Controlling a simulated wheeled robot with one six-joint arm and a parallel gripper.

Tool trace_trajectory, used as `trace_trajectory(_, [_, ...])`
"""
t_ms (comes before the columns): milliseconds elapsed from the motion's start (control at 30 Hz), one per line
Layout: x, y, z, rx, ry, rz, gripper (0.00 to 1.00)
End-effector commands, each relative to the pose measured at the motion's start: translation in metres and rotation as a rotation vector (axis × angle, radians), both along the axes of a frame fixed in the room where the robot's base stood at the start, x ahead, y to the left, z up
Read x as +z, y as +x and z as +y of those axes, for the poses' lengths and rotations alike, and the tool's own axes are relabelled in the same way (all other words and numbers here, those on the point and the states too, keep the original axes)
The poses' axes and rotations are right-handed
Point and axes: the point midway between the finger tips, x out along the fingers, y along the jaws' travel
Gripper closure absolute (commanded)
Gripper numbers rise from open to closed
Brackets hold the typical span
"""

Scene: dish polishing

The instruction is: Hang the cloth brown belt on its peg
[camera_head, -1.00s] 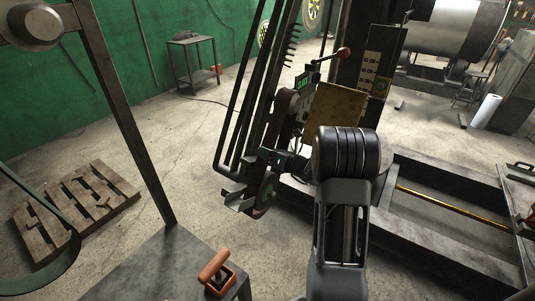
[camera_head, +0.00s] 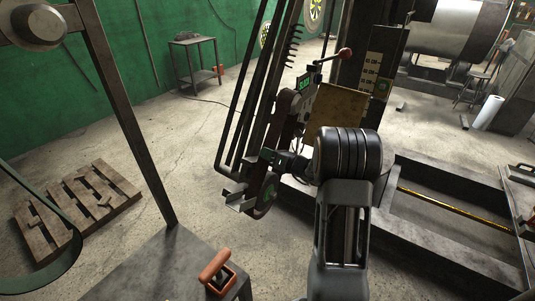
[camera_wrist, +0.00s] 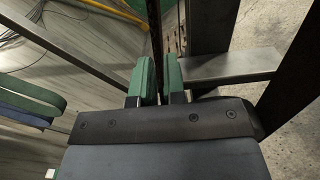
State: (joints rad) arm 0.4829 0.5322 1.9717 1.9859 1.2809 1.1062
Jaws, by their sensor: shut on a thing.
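My gripper (camera_head: 272,156) reaches out beyond my dark arm joint, close to the lower part of a tall dark machine. The wrist view shows its two green fingers (camera_wrist: 157,80) shut on a thin dark brown strip, which I take to be the brown cloth belt (camera_wrist: 156,35), seen edge-on. It runs upward out of that picture. In the head view a brown band (camera_head: 284,112) runs above the gripper along the machine, beside a wheel (camera_head: 265,193); whether it still loops around the wheel is unclear. I cannot make out the belt's peg.
Green (camera_wrist: 28,90) and blue (camera_wrist: 25,110) belts hang at the left in the wrist view. A metal table (camera_head: 165,270) with an orange-handled tool (camera_head: 217,272) stands in front. A pallet (camera_head: 80,200) lies on the floor at left. Open floor lies between pallet and machine.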

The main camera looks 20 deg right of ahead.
Motion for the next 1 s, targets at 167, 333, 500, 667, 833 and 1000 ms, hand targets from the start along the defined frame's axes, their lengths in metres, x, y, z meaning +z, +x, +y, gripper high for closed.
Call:
trace_trajectory(167, [0.006, 0.001, -0.001, -0.003, -0.003, -0.008, 1.0])
trace_trajectory(333, [0.008, 0.001, -0.001, -0.003, -0.003, -0.006, 1.0])
trace_trajectory(500, [0.008, -0.002, -0.003, -0.002, -0.004, -0.005, 1.0])
trace_trajectory(667, [0.008, -0.009, -0.008, -0.004, -0.004, -0.005, 1.0])
trace_trajectory(833, [0.007, -0.017, -0.013, -0.003, -0.004, -0.003, 1.0])
trace_trajectory(1000, [0.007, -0.024, -0.018, -0.003, -0.004, -0.003, 1.0])
